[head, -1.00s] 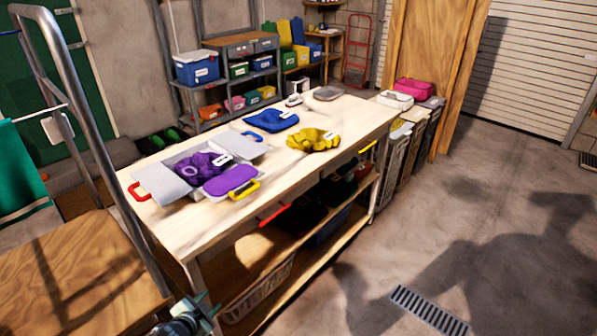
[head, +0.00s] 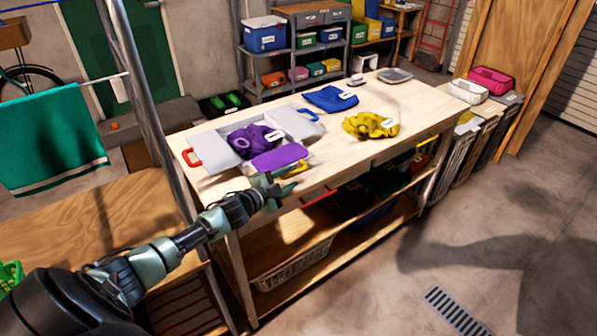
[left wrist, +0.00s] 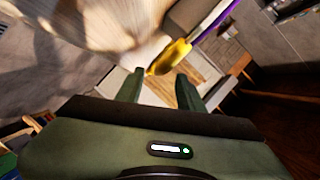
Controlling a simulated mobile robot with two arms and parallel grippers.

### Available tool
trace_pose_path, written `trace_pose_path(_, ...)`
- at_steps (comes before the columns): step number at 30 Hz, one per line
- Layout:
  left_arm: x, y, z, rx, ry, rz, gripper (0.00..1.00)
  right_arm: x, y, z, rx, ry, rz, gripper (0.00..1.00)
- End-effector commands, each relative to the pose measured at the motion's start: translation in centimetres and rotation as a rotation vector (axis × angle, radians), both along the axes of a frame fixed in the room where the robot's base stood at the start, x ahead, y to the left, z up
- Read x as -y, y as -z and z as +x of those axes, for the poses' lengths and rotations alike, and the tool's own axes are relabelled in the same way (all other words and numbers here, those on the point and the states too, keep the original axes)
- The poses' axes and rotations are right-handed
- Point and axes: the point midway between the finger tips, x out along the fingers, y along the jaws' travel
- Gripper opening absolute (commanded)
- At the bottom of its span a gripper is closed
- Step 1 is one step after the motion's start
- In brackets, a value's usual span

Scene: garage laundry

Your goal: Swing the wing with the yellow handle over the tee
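A grey folding board with several wings lies open on the table, its left wing (head: 209,152) bearing a red handle (head: 192,157). A bunched purple tee (head: 253,139) lies on its middle. The front wing has a flat purple piece (head: 279,157) on it and a yellow handle (head: 299,167). My left gripper (head: 279,187) is at the table's front edge, just short of this handle. In the left wrist view the yellow handle (left wrist: 170,57) is beyond my two spread, empty fingers (left wrist: 160,88), apart from them. The right gripper is out of view.
A blue cloth (head: 330,98) and a yellow cloth (head: 370,125) lie on the table (head: 420,105) to the right. A blue handle (head: 308,115) is at the board's back. A metal rail (head: 150,100) rises left of the table. Floor at right is clear.

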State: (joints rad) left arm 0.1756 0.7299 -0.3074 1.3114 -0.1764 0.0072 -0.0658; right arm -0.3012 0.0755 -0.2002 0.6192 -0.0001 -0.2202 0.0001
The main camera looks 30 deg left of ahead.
Motion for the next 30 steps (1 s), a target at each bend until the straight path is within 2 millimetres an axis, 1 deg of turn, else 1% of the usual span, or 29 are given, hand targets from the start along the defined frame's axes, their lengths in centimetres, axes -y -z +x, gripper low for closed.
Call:
trace_pose_path(1, 0.0, 0.0, 1.0, 0.003, -0.002, -0.001, 0.38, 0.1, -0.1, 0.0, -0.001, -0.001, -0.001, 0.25)
trace_pose_path(3, 0.1, 0.3, 2.1, 0.002, -0.003, -0.002, 0.38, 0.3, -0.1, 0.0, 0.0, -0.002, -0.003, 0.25)
trace_pose_path(9, 0.2, 0.9, 4.3, 0.0, -0.002, -0.002, 0.38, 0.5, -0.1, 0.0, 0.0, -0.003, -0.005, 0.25)
trace_pose_path(14, 0.3, 1.1, 5.1, 0.001, -0.001, -0.002, 0.38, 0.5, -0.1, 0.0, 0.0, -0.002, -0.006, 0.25)
trace_pose_path(21, 0.3, 1.1, 5.1, -0.001, -0.001, -0.001, 0.38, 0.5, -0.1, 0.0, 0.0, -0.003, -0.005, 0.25)
trace_pose_path(22, 0.3, 1.1, 5.1, -0.001, -0.001, -0.001, 0.35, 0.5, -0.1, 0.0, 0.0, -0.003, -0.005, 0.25)
trace_pose_path(23, 0.3, 1.1, 5.1, -0.001, -0.001, -0.001, 0.27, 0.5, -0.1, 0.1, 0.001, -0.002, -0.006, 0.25)
trace_pose_path(24, 0.3, 1.1, 5.1, -0.001, -0.001, -0.001, 0.16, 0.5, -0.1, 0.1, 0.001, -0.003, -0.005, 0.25)
trace_pose_path(26, 0.3, 1.1, 5.1, -0.001, -0.001, -0.001, 0.0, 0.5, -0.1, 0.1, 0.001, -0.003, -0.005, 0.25)
trace_pose_path(30, 0.3, 1.2, 5.1, -0.001, -0.001, -0.001, 0.0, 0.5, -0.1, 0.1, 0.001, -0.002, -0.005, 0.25)
